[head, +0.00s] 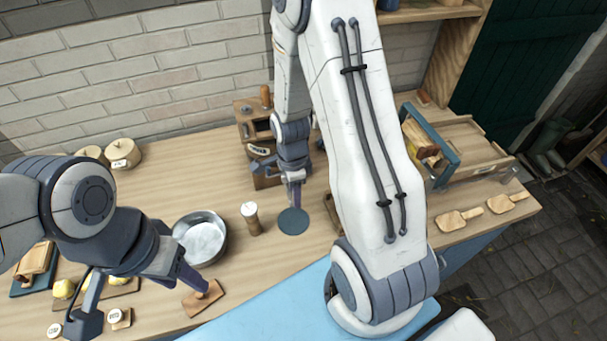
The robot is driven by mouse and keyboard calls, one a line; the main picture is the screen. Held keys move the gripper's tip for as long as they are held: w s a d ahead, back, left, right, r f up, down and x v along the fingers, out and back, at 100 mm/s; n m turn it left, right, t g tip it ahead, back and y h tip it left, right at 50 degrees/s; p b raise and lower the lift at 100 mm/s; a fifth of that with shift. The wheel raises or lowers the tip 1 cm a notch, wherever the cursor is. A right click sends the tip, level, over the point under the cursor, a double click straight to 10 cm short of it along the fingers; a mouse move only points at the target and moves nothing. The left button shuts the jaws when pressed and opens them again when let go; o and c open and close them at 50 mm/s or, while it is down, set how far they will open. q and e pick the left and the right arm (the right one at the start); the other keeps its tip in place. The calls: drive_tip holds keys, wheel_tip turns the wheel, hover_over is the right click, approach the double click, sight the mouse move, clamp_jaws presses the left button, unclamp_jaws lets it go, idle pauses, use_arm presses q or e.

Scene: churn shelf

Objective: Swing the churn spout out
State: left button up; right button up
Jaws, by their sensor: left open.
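The churn looks to be the wooden box (244,123) with a dark label and a knob on top, standing at the back of the bench near the brick wall. My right arm covers its right side, and I cannot make out the spout. My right gripper (295,198) points down just right of and in front of the churn, above or beside a blue-grey disc (292,222). Its fingers are seen edge-on, so its opening is unclear. My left gripper (143,291) is open and empty at the front left, its fingers wide apart, away from the churn.
Lidded pots (123,153) stand at the back left. A blue-ended wooden crate (452,160) and paddles (459,219) are at right.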

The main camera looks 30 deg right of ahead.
sight(288, 192)
drive_tip(key=shift+w+a+r+p, duration=0.2)
drive_tip(key=shift+w+r, duration=0.1)
drive_tip(key=shift+r, duration=0.15)
drive_tip(key=shift+w+a+r+p, duration=0.2)
drive_tip(key=shift+w+r, duration=0.1)
drive_tip(key=shift+r, duration=0.15)
drive_tip(key=r+p, duration=0.3)
drive_tip(key=shift+s+r, duration=0.2)
drive_tip(key=shift+s, duration=0.1)
drive_tip(key=shift+a+r, duration=0.25)
drive_tip(key=shift+r, duration=0.1)
drive_tip(key=shift+r+p, duration=0.3)
drive_tip(key=shift+p, duration=0.25)
drive_tip(key=shift+d+r, duration=0.1)
drive_tip(key=shift+r, duration=0.2)
use_arm(q)
wheel_tip(288, 192, up, 6)
drive_tip(key=a, duration=0.1)
drive_tip(key=shift+a, duration=0.35)
drive_tip(key=shift+f, duration=0.2)
use_arm(e)
drive_tip(key=shift+a, duration=0.2)
